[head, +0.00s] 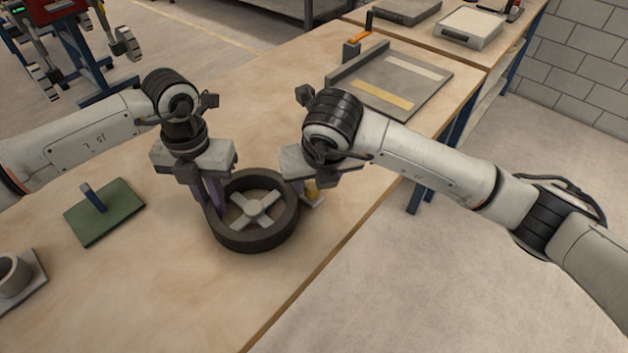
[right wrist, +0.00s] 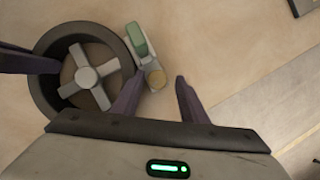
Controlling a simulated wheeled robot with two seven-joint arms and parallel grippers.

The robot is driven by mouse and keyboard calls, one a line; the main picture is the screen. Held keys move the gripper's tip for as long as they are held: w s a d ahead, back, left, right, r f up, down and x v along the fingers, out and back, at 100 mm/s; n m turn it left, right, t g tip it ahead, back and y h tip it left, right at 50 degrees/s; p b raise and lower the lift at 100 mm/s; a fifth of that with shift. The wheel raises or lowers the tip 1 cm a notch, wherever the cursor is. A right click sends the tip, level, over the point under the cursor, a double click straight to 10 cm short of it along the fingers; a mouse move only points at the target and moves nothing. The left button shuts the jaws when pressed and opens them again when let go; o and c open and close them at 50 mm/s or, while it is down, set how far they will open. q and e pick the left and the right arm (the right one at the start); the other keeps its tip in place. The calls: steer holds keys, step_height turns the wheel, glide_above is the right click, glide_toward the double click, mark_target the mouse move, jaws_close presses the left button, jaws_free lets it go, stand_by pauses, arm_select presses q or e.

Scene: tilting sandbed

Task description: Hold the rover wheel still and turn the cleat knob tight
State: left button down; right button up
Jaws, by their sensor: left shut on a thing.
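The rover wheel (head: 290,232) is a dark ring with a pale four-spoked hub, lying flat on the bench; it also shows in the right wrist view (right wrist: 43,98). My left gripper (head: 212,200) is shut on the wheel's left rim. The cleat sits against the wheel's right side, with a pale body and a green part (right wrist: 137,40). Its brass-coloured knob (right wrist: 156,79) shows partly in the head view (head: 312,188). My right gripper (right wrist: 159,76) is open, its fingertips either side of the knob in the wrist view. Its depth relative to the knob is unclear.
A green plate with an upright blue-grey tab (head: 105,212) lies left of the wheel. A grey holder (head: 18,278) stands at the lower left. A grey board with pale strips (head: 430,88) lies behind my right arm. The bench's front edge runs close to the wheel.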

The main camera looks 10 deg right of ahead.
arm_select(q)
steer(key=shift+d, duration=0.1)
arm_select(e)
steer(key=shift+s+a, duration=0.1)
steer(key=shift+a, duration=0.1)
steer(key=shift+r, duration=0.3)
steer(key=v, duration=0.7)
steer(key=shift+d+r, duration=0.2)
